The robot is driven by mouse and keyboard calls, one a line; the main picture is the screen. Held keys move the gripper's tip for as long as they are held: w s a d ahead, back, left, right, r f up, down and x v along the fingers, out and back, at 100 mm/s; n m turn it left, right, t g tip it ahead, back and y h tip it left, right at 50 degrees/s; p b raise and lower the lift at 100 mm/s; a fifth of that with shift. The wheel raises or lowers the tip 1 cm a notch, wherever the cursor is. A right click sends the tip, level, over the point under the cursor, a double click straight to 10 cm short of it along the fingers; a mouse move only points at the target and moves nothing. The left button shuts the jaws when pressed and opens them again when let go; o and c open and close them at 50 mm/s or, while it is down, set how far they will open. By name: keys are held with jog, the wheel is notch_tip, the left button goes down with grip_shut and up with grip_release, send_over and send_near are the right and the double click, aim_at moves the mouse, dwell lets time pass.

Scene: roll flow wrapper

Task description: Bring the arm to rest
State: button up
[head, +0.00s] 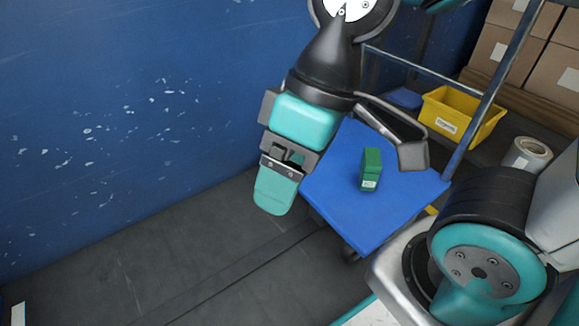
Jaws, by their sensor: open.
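My gripper (340,180) hangs from the arm at the upper middle of the head view. Its teal and grey jaw parts are spread apart and nothing is held between them. In the picture the box lies below and between the gripper's two sides, apart from both. The gripper covers the left and upper part of the cart top.
A blue wall (120,110) fills the left side. A yellow bin (459,115), a white roll (527,155) and cardboard boxes (507,50) are at the right back. A cart handle post (492,90) rises beside the cart. The grey floor (170,255) at the lower left is clear.

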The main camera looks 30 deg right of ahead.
notch_tip(320, 180, up, 47)
jog(key=p, duration=4.6)
jog(key=shift+f+p, duration=0.2)
jog(key=shift+p, duration=0.1)
jog(key=shift+w, duration=0.1)
